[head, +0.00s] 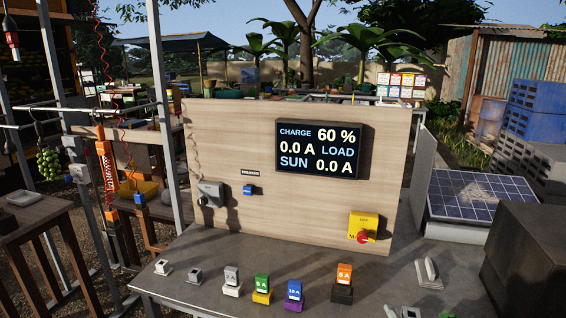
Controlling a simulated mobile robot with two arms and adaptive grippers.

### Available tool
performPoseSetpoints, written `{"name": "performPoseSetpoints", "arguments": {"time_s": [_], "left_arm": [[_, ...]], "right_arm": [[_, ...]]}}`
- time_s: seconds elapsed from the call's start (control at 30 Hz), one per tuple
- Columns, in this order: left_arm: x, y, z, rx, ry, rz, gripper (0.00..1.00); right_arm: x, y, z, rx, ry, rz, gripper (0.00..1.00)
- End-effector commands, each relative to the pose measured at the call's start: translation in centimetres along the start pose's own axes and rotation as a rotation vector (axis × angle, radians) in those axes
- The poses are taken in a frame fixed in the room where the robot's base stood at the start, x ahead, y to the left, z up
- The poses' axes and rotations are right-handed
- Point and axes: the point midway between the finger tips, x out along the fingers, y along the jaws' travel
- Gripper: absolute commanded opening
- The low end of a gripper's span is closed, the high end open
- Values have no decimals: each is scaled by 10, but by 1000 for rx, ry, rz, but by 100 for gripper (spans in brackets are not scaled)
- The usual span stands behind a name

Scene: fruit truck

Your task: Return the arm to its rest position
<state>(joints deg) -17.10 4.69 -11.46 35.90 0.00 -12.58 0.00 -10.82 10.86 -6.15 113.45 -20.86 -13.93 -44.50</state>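Neither my left nor my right gripper can be made out in the head view, and no arm of mine is clearly visible. A wooden panel (225,130) stands on the grey table (200,300). It carries a dark display (320,172) reading charge 60 %, load 0.0 A and sun 0.0 A. A yellow switch box with a red knob (363,227) is at its lower right. A grey device (210,194) and a small blue piece (248,190) are at its left.
Grey (232,275), green (262,284), blue (295,290) and orange (344,275) labelled pieces stand in holders along the table front. A solar panel (480,197) and dark box (525,240) are right. An orange device (105,165) hangs left beside a wooden stand (30,215).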

Motion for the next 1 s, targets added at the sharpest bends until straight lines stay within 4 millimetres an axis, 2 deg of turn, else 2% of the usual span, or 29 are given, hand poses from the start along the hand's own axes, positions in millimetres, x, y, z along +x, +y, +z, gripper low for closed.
{"name": "performPoseSetpoints", "arguments": {"time_s": [0.17,0.37,0.47,0.6,0.7,1.0], "left_arm": [[0,0,-4,-1,5,0,40],[0,2,0,-1,-2,2,40],[0,2,4,-1,-8,2,40],[0,2,6,-1,-11,3,40],[0,2,6,-1,-11,3,40],[0,2,6,-1,-10,3,40]], "right_arm": [[-16,-18,10,123,-78,-90,48],[-46,-47,22,317,-210,-232,48],[-72,-67,27,446,-309,-331,48],[-126,-99,28,659,-495,-497,48],[-162,-115,26,772,-615,-594,48],[-250,-137,12,971,-898,-794,48]]}}
